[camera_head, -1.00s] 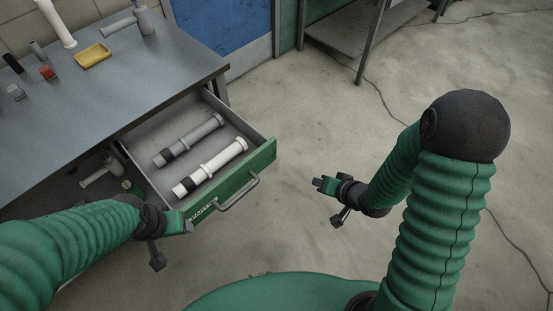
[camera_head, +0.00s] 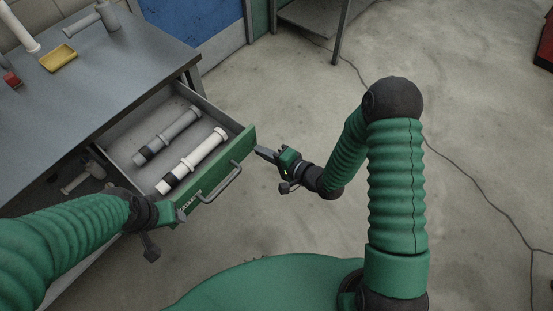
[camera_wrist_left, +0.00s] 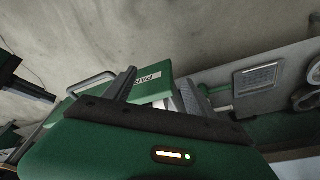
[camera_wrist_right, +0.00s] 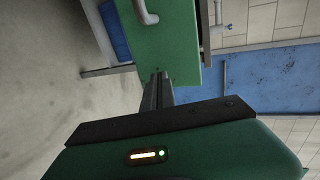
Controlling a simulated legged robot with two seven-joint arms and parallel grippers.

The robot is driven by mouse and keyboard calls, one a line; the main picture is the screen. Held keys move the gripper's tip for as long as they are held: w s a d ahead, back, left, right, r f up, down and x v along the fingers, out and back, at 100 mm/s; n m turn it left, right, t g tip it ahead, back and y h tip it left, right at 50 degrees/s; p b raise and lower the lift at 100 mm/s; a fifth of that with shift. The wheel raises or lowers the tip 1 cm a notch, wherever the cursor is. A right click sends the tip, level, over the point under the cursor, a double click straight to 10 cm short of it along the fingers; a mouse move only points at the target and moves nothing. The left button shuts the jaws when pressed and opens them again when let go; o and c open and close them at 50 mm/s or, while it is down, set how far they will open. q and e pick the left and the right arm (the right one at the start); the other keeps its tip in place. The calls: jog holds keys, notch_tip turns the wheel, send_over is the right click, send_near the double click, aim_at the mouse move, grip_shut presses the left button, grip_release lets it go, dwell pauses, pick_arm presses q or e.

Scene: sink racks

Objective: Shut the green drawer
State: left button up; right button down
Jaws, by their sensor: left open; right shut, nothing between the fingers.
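The green drawer (camera_head: 222,168) is pulled out from the grey workbench, its front facing the lower right with a grey bar handle (camera_head: 222,184). Inside lie a grey tube (camera_head: 168,134) and a white tube (camera_head: 194,160). My right gripper (camera_head: 262,153) is shut and empty, its tips close to the far right end of the drawer front; I cannot tell if they touch. The drawer front also shows in the right wrist view (camera_wrist_right: 170,40). My left gripper (camera_head: 180,216) is open at the near left end of the front, which lies beyond its fingers in the left wrist view (camera_wrist_left: 155,82).
The workbench top (camera_head: 110,85) holds a yellow tray (camera_head: 59,57), a red item (camera_head: 11,79) and grey pipe parts (camera_head: 93,20). Under the bench is another pipe fitting (camera_head: 84,178). The floor right of the drawer is clear apart from a cable (camera_head: 465,178).

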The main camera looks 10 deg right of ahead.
jog(key=shift+w+a, duration=0.85)
jog(key=shift+a, duration=0.15)
pick_arm(q)
jog(key=shift+a+f, duration=0.1)
jog(key=shift+a, duration=0.3)
jog(key=shift+d, duration=0.2)
pick_arm(e)
jog(key=shift+d, duration=0.25)
jog(key=shift+w, duration=0.15)
